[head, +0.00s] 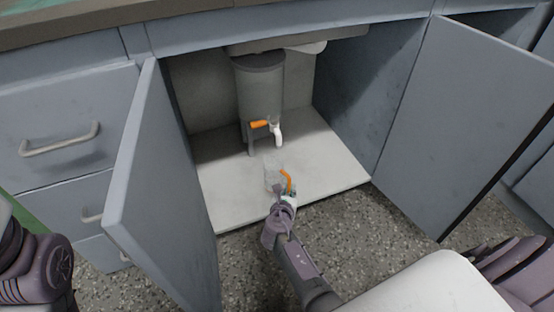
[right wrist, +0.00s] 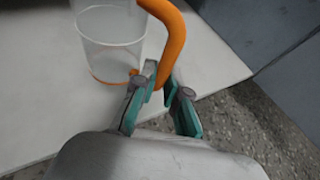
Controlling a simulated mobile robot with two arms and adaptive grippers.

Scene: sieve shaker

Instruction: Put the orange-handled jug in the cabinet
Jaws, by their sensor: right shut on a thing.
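The orange-handled jug (head: 272,176) is a clear cup with an orange handle, seen at the front of the open cabinet, over its white floor (head: 235,190). In the right wrist view the clear jug (right wrist: 108,45) shows an orange ring near its base. My right gripper (head: 287,195) is shut on the lower part of the orange handle, with its fingers (right wrist: 158,92) on either side. I cannot tell whether the jug touches the floor. My left gripper is not in view; only part of my left arm shows at the lower left.
A grey tank (head: 260,88) with an orange-and-white tap (head: 276,132) stands at the back of the cabinet. The left door (head: 160,190) and right door (head: 455,120) stand open. Cabinet floor is clear to the right of the jug.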

